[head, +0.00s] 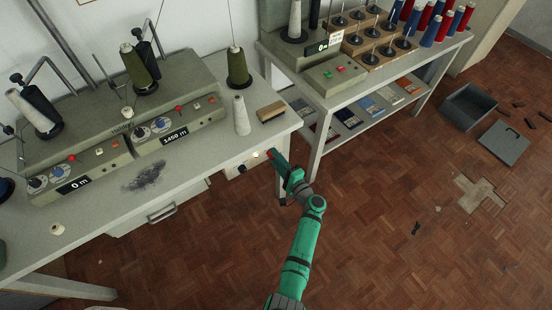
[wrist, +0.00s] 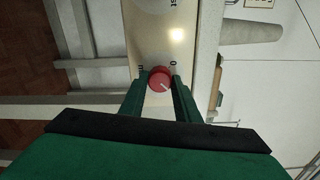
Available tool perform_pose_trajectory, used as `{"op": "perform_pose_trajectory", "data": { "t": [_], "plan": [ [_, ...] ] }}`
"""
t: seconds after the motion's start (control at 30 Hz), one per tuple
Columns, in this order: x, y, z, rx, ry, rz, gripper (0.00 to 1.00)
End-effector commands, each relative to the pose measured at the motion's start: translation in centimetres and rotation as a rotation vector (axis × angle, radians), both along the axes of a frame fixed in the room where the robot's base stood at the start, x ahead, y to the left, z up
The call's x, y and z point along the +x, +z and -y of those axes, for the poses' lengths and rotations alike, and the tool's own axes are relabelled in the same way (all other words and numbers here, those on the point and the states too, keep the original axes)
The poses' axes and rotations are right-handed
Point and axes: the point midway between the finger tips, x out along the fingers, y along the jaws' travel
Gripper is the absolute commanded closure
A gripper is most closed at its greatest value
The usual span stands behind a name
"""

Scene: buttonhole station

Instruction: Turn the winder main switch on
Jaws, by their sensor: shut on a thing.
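The winder main switch is a red round knob (wrist: 160,78) on a cream panel (wrist: 150,32) in the wrist view. My gripper (wrist: 159,86) has one green finger on each side of the knob and is shut on it. A dark "0" mark is at the knob's upper right and another mark at its upper left. A pale line shows on the knob's face, but its exact setting is hard to read. In the head view my gripper (head: 277,160) is at the right end of the winder bench (head: 205,150), by the front panel (head: 243,164). There my gripper largely hides the knob.
The winder (head: 120,125) stands on the bench with thread cones and displays reading 0 m and 1450 m. A wooden block (head: 270,111) lies near the bench corner. A second table (head: 350,95) stands behind.

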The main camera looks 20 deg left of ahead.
Motion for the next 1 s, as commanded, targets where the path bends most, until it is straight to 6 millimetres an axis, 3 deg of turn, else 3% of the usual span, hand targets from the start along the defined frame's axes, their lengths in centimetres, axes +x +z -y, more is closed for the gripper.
{"op": "perform_pose_trajectory", "data": {
  "t": [0.03,0.1,0.47,1.0],
  "plan": [
    [-0.2,-0.2,-0.1,-0.001,0.003,-0.003,0.64],
    [-0.2,-0.2,-0.1,-0.001,0.003,-0.003,0.52],
    [-0.3,-0.1,0.4,-0.001,0.000,-0.001,0.52],
    [-5.7,0.0,7.2,0.000,-0.001,-0.002,0.52]
  ]
}}
